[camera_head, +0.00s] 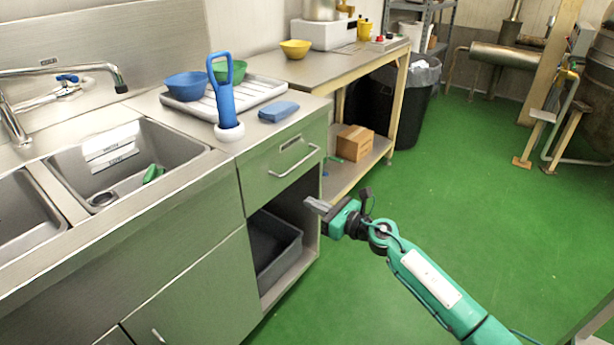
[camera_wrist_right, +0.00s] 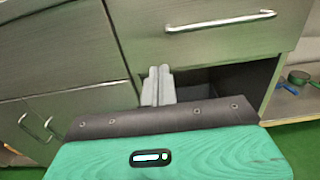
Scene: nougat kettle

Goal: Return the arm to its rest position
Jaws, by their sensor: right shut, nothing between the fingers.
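My right arm comes in from the lower right in the head view, green and black. Its gripper (camera_head: 317,206) is in front of the open compartment under the sink counter, a little below the drawer handle (camera_head: 294,160). In the right wrist view the two grey fingers (camera_wrist_right: 159,86) are together with nothing between them. They point toward the cabinet front and the dark opening. I cannot tell the exact gap to the cabinet. My left gripper does not show in either view.
The open compartment holds a dark grey bin (camera_head: 272,246). A blue-handled brush (camera_head: 225,95), a blue sponge (camera_head: 278,111) and bowls on a drying rack (camera_head: 261,90) stand on the counter. A cardboard box (camera_head: 355,143) sits on the lower shelf. Green floor (camera_head: 460,190) is clear on the right.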

